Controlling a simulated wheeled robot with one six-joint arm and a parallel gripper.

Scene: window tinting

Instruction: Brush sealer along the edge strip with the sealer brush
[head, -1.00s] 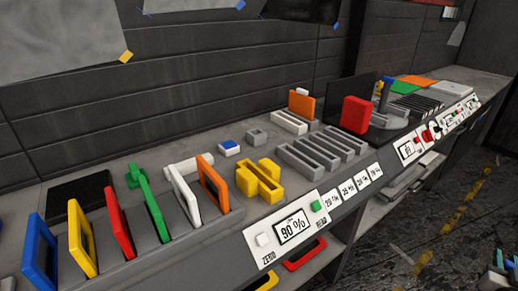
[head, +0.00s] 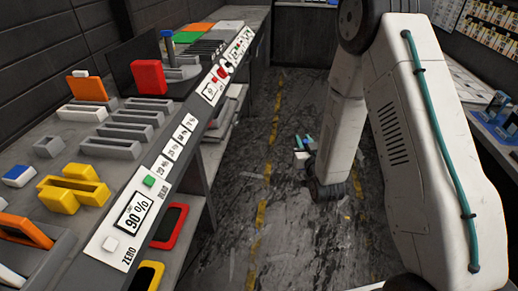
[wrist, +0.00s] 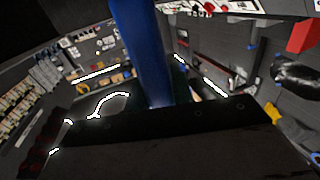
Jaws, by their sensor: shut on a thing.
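My gripper (head: 304,145) shows small at the far end of my arm in the head view, out over the aisle floor and away from the bench. In the wrist view a thick blue handle (wrist: 142,45) stands between the dark fingers, which are shut on it. I take it to be the sealer brush; its bristles cannot be made out. The edge strip cannot be picked out for sure in either view.
The left bench (head: 62,138) carries a red block (head: 149,77), yellow holder (head: 72,188), grey slotted racks (head: 130,131) and a 90 % meter panel (head: 132,213). Another worktop (head: 492,135) runs along the right. The floor aisle (head: 245,225) between has free room.

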